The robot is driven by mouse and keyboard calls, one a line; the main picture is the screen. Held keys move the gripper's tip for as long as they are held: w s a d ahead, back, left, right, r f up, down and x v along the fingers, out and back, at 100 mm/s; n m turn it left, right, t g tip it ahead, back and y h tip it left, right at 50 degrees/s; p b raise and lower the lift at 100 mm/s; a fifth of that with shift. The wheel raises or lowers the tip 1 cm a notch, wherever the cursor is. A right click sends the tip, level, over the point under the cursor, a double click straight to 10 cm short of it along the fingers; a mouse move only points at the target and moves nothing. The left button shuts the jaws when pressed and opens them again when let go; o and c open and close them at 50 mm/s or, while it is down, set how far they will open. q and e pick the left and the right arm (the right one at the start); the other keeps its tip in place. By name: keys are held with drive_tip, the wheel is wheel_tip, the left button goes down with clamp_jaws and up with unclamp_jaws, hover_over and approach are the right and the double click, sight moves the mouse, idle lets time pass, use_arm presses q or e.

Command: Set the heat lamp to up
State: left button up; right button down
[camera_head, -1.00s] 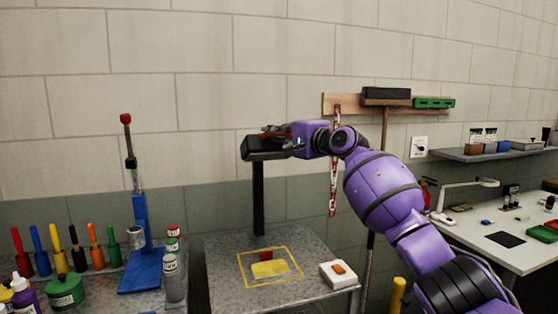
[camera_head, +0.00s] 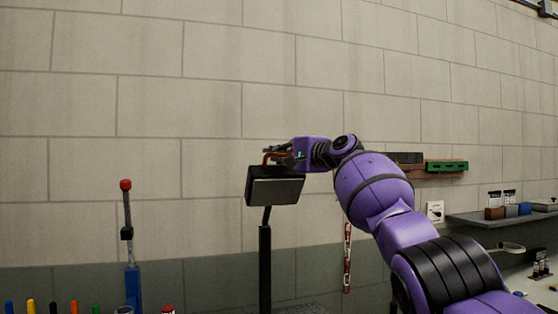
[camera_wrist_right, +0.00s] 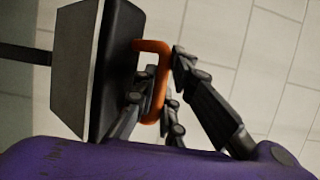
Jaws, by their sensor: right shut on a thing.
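The heat lamp's dark box-shaped head (camera_head: 274,187) tops a black post (camera_head: 265,262) in the head view. Its broad grey face is tilted toward the camera, and a thin rod shows between head and post. My right gripper (camera_head: 281,153) is at the top of the head, shut on the lamp's orange handle (camera_head: 270,157). In the right wrist view the orange handle (camera_wrist_right: 155,47) passes between the dark fingers, beside the lamp head (camera_wrist_right: 76,65). My left gripper is not in view.
A blue stand with a red-knobbed lever (camera_head: 126,210) is at the left. A red-and-white chain (camera_head: 347,255) hangs right of the lamp. A shelf (camera_head: 500,217) with small items is at the right. The wall above is clear.

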drive_tip(key=shift+r, duration=0.1)
drive_tip(key=c, duration=1.8)
unclamp_jaws()
drive_tip(key=shift+d, duration=0.15)
drive_tip(key=v, duration=1.2)
